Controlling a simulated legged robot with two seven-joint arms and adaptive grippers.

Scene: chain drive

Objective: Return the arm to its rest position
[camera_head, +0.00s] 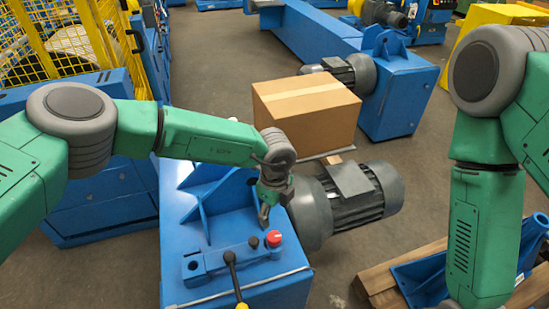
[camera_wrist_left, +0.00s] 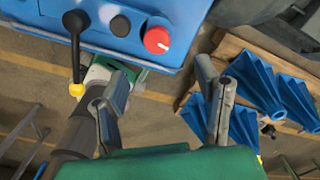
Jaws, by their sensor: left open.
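My left gripper (camera_head: 268,212) hangs over the top of the blue machine housing (camera_head: 190,225), just behind a red knob (camera_head: 273,239) in the head view. In the left wrist view its two grey fingers (camera_wrist_left: 163,100) stand wide apart with nothing between them. The red knob (camera_wrist_left: 157,40) lies beyond the fingers there, clear of them. A black lever (camera_head: 232,270) with a yellow end stands left of the knob; it also shows in the left wrist view (camera_wrist_left: 76,50). My right arm comes down at the right, and its gripper is outside the frame.
A grey motor (camera_head: 345,200) sits right of the housing. A cardboard box (camera_head: 305,110) stands behind it. A yellow cage (camera_head: 70,45) is at the back left. Blue brackets (camera_head: 425,280) lie on a wooden pallet (camera_head: 375,280) at the lower right. Open floor lies between.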

